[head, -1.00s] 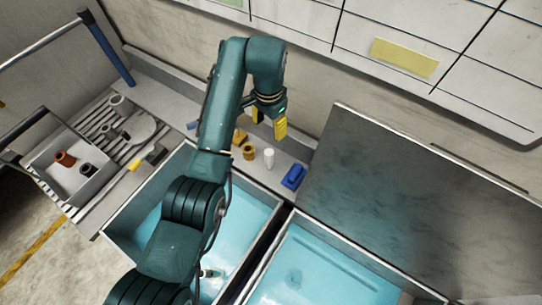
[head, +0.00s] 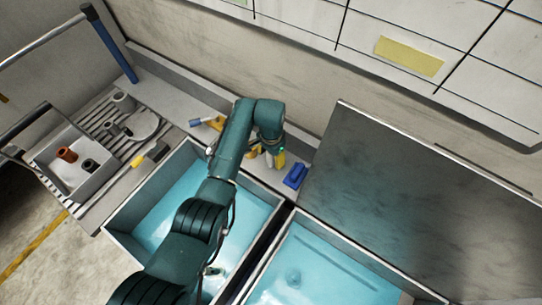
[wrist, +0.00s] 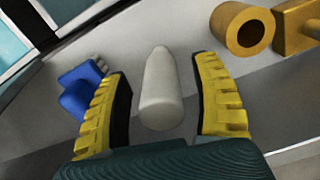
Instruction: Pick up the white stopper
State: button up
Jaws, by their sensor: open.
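The white stopper (wrist: 160,90) is a pale, smooth, tapered piece in the middle of the wrist view. It lies between the two yellow fingers of my gripper (wrist: 163,105), with a clear gap on both sides. My gripper is open and holds nothing. In the head view my gripper (head: 275,160) is low over the ledge behind the basins, and the stopper is hidden there by the gripper.
A blue brush-like object (head: 295,175) sits close by; it also shows left of the fingers in the wrist view (wrist: 82,88). A brass ring (wrist: 245,32) and a brass block (wrist: 298,28) stand on the other side. Two water-filled basins (head: 318,268) lie in front.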

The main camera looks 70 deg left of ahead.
jog(key=shift+f, duration=0.1)
grip_shut()
dwell(0.3)
notch_tip(320, 180, up, 10)
jog(key=shift+r, duration=0.1)
dwell(0.3)
